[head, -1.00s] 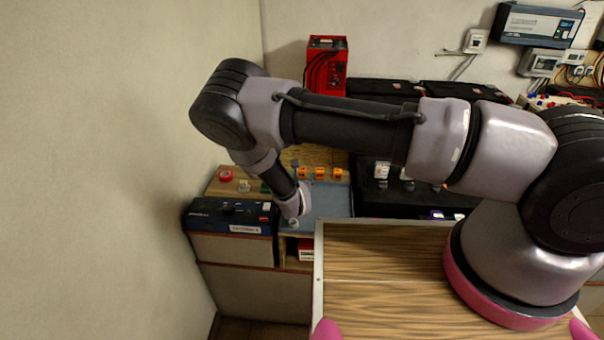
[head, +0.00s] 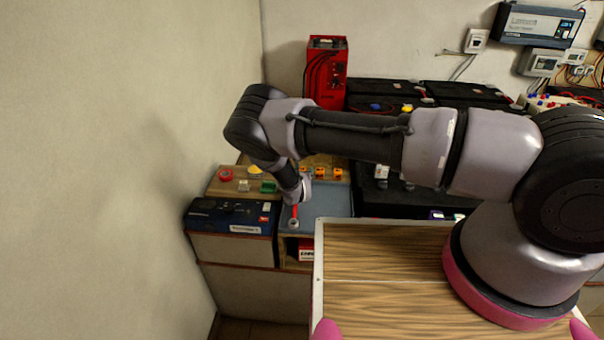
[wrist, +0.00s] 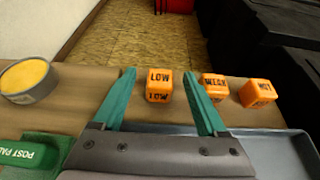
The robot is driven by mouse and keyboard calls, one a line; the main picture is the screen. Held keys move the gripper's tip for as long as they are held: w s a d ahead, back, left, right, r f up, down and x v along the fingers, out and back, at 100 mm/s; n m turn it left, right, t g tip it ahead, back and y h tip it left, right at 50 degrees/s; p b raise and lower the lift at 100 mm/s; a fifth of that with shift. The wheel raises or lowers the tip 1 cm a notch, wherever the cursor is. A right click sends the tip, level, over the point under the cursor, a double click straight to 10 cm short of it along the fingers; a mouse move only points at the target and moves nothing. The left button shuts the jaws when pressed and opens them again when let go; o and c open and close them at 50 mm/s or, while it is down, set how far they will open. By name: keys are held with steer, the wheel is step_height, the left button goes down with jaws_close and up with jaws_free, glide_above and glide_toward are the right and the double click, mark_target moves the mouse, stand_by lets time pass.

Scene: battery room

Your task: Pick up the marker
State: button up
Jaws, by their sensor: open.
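A slim red upright piece (head: 295,211), which looks like the marker, stands on the blue-grey tray (head: 335,205) with a small grey round piece at its foot. It does not show in the wrist view. My gripper (wrist: 159,74) is open and empty, its teal fingers apart. In the head view its fingertips are hidden behind my wrist, close to the red piece. Beyond the fingers, an orange cube reading LOW (wrist: 159,86) shows in the gap, with cubes reading WEAK (wrist: 214,87) and HOT (wrist: 257,94) to its right.

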jaws_close()
